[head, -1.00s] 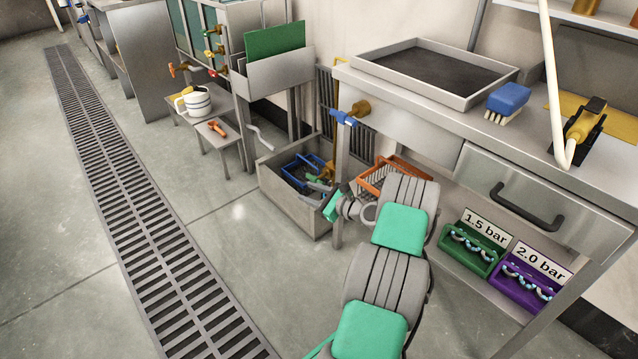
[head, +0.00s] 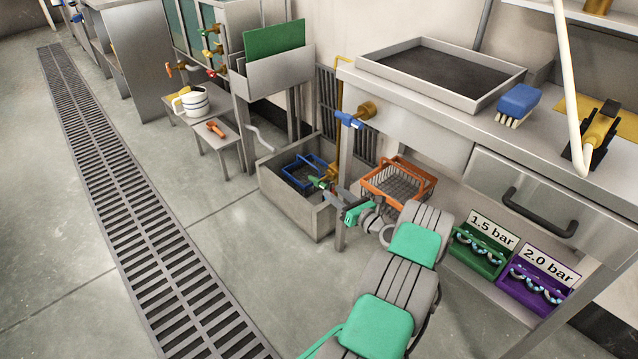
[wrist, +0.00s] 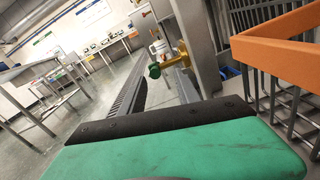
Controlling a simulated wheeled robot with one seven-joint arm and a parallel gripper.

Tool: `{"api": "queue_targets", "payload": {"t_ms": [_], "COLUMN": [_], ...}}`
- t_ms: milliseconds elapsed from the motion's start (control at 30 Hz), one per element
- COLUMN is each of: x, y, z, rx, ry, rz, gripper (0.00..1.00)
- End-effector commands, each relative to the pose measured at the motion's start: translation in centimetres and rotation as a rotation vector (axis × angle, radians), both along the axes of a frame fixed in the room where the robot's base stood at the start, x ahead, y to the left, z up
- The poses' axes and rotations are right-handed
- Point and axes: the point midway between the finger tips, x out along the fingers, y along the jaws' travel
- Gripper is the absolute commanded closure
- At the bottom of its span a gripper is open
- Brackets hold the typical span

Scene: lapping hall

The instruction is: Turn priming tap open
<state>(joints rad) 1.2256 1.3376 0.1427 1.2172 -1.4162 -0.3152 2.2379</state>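A low brass tap (head: 333,172) with a green handle (head: 317,182) stands at the grey trough by the bench leg. In the wrist view its green handle (wrist: 154,71) shows ahead, between my fingers. I cannot read a label naming it the priming tap. My gripper (head: 328,194) is at the trough's near right edge, close to the green handle. In the wrist view my gripper (wrist: 163,80) looks open and empty. Whether a finger touches the handle, I cannot tell. A second brass tap with a blue handle (head: 349,120) is higher, on the bench front.
The trough (head: 298,205) holds a blue basket (head: 305,172). A bench leg (head: 341,228) stands beside my gripper.

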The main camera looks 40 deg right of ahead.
Motion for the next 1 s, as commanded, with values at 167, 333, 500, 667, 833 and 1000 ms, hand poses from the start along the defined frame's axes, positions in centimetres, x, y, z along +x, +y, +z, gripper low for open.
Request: {"api": "queue_targets", "payload": {"t_ms": [167,333,500,667,833,1000], "x": [4.1,6.6,7.2,7.2,7.1,7.1], "y": [0.9,0.8,0.7,0.6,0.5,0.5], "z": [-0.4,-0.3,-0.1,0.0,0.0,0.0], "rx": [-0.005,-0.003,-0.003,-0.003,-0.004,-0.004], "ry": [0.0,0.0,0.001,0.001,0.001,0.001], "rz": [0.017,0.015,0.011,0.01,0.009,0.009], "gripper": [0.61,0.61,0.61,0.62,0.76,0.9]}}
